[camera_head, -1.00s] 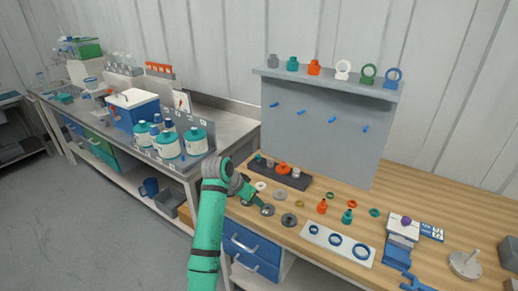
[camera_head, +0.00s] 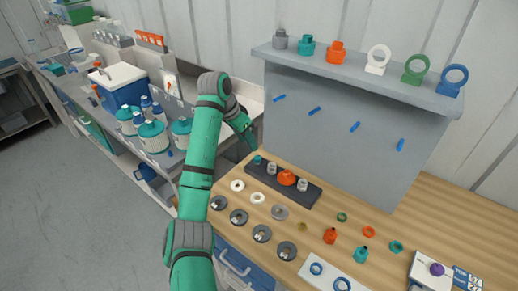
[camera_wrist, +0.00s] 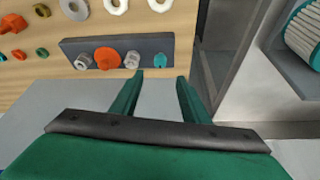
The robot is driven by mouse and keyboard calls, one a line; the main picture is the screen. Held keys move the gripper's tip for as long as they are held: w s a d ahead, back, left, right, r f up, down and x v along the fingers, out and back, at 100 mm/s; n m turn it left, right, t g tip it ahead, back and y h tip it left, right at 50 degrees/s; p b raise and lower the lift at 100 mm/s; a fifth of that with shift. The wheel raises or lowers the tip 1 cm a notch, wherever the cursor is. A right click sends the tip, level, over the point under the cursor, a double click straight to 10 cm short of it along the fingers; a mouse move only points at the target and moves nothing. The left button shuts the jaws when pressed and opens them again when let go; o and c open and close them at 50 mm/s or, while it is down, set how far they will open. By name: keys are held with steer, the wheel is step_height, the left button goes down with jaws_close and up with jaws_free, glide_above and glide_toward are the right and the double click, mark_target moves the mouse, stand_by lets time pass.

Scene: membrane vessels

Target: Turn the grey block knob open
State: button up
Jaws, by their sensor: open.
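A dark grey block (camera_head: 315,193) lies on the wooden table at the foot of the grey panel. It carries a row of knobs: teal (camera_head: 257,160), grey (camera_head: 271,169), orange (camera_head: 287,178) and another grey one (camera_head: 302,184). The wrist view shows the block (camera_wrist: 72,47) with the teal knob (camera_wrist: 160,60), the nearer grey knob (camera_wrist: 132,60), the orange knob (camera_wrist: 107,58) and the far grey knob (camera_wrist: 83,62). My gripper (camera_wrist: 160,76) is open and empty. Its fingertips are beside the block's teal end, apart from the knobs as far as I can tell.
Several washers (camera_head: 238,216) and small orange and teal fittings (camera_head: 330,236) lie in front of the block. The grey panel (camera_head: 340,125) rises behind it, its shelf (camera_head: 360,75) holding fittings and rings. A bench with bottles (camera_head: 153,137) stands at left.

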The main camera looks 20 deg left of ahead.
mark_target(257, 157)
steer(key=x, duration=1)
steer(key=shift+f, duration=0.3)
steer(key=c, duration=1.1)
